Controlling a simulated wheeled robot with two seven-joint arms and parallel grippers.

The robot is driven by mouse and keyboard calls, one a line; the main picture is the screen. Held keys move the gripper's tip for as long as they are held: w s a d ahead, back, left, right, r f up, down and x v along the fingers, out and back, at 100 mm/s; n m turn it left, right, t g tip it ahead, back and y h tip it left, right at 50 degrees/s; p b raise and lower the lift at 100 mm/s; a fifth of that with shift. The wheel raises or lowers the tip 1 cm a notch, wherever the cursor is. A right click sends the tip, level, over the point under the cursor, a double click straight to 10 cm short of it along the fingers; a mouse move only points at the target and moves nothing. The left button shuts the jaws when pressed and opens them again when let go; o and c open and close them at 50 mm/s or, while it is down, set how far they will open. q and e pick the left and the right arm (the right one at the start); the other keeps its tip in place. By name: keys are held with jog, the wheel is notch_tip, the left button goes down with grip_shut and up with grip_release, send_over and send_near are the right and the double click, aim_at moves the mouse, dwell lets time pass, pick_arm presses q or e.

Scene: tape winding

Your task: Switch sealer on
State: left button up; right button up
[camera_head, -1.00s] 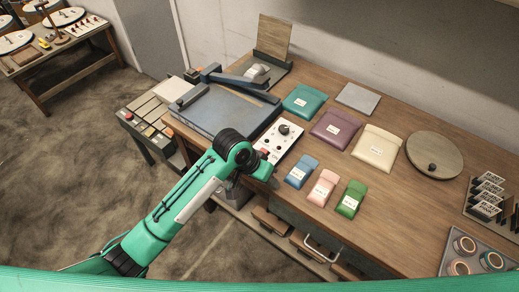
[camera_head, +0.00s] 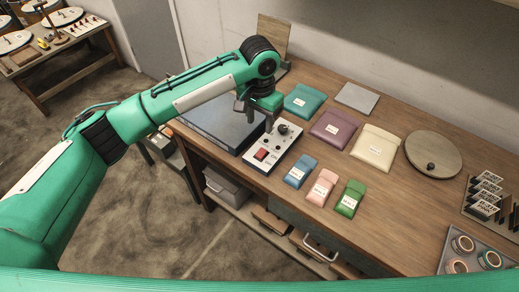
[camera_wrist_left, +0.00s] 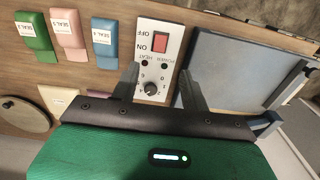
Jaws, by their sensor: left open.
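The sealer is a blue-grey flat machine (camera_head: 212,122), partly hidden by my left arm; its flat bed (camera_wrist_left: 245,75) fills the right of the left wrist view. Beside it is a white control panel (camera_head: 272,146) with a red rocker switch (camera_head: 261,154) and a black knob (camera_head: 283,129). In the left wrist view the red switch (camera_wrist_left: 160,42) sits by the ON and OFF labels, with dark POWER and HEAT lamps below it and the knob (camera_wrist_left: 151,88) between the fingers. My left gripper (camera_head: 255,119) is open and empty above the panel's far end. The switch's position cannot be told.
Blue, pink and green pouches (camera_head: 322,188) lie right of the panel. Teal (camera_head: 304,101), purple (camera_head: 333,128) and cream (camera_head: 376,147) pouches lie behind them. A round wooden disc (camera_head: 433,153) lies farther right. An upright board (camera_head: 273,38) stands behind the sealer.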

aim_at(259, 155)
pick_arm(q)
notch_tip(259, 155, down, 12)
jog(key=p, duration=0.3)
jog(key=shift+f, duration=0.85)
jog(key=shift+c, duration=0.4)
